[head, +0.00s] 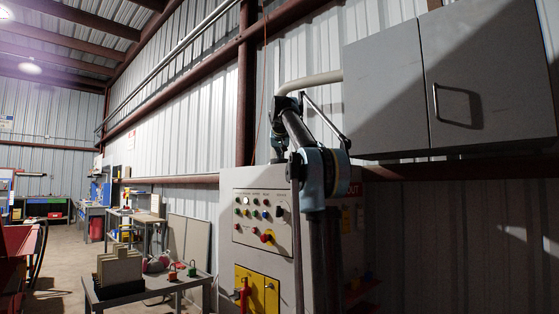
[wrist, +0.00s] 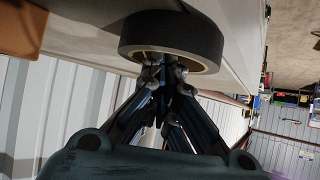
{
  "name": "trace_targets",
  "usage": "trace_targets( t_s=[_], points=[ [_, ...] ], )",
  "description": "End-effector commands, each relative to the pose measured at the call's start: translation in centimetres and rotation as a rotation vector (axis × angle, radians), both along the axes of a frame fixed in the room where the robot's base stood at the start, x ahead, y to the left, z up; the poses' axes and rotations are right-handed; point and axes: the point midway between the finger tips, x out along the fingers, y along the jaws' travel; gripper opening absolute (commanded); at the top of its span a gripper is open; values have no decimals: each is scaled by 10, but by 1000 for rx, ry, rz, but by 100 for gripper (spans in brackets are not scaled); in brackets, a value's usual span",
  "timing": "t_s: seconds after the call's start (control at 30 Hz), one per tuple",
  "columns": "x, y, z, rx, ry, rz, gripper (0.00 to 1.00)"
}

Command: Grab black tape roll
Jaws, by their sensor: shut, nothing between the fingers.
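The black tape roll (wrist: 176,34) shows at the top of the wrist view, against a pale grey surface (wrist: 90,22). It has a dark outer band and a lighter core ring facing me. My gripper (wrist: 163,72) is shut, with its fingertips together and empty. The tips overlap the roll's open core in the picture; whether they touch it or reach into it, I cannot tell. In the head view my arm is raised before the control panel, and I cannot make out the roll there.
A control panel (head: 250,205) with buttons and a red-handled switch stands in the middle of the head view. A grey wall cabinet (head: 490,75) hangs at upper right. A low table (head: 175,285) with a block stack (head: 119,265) and padlocks stands at lower left. Open floor lies beyond.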

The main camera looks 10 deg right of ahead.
Motion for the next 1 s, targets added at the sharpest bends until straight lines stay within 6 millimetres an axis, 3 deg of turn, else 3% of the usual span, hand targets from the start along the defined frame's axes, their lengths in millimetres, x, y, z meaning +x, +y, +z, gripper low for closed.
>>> trace_targets(
  t_s=[0.23,0.7,1.0],
  points=[
    [-8,2,0,0,0,1,0],
    [-72,13,0,-1,0,2,0],
    [-88,16,0,0,1,2,0]
  ],
)
